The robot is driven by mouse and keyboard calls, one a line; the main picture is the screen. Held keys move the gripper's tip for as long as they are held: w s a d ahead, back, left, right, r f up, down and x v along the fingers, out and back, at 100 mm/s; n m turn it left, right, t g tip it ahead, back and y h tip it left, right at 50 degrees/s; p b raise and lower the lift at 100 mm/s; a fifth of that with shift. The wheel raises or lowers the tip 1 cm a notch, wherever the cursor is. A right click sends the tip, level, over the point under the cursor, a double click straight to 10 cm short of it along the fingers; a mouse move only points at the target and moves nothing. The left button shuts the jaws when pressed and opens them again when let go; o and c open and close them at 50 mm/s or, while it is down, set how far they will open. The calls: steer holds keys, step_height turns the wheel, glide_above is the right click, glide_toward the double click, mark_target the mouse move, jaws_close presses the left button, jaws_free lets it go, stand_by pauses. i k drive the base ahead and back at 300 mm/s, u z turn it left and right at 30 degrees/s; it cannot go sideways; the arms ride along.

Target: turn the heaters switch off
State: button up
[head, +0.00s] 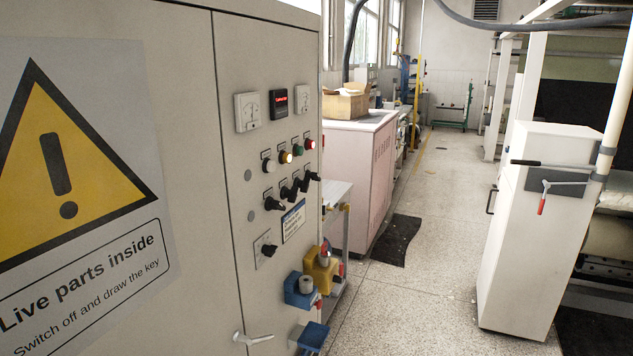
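A light grey control cabinet (225,180) fills the left side of the head view. Its narrow front carries a row of black rotary switches; the nearest switch (274,204) and the farthest switch (313,176) mark its ends. One more black rotary switch (268,250) sits lower on a square plate. The labels are too small to read, so I cannot tell which one is the heaters switch or how it is set. My gripper is not in view.
Above the switches are coloured lamps (285,157), a red display (279,103) and dial gauges. Blue sockets (298,290) and a yellow socket (321,268) stick out low on the cabinet. A white cabinet (540,235) stands at right. The speckled floor (420,290) between is clear.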

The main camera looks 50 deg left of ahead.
mark_target(303, 185)
steer(key=i, duration=0.65)
steer(key=u, duration=4.65)
steer(key=i, duration=0.1)
steer(key=z, duration=3.7)
steer(key=k, duration=0.2)
steer(key=u, duration=2.4)
steer(key=k, duration=0.3)
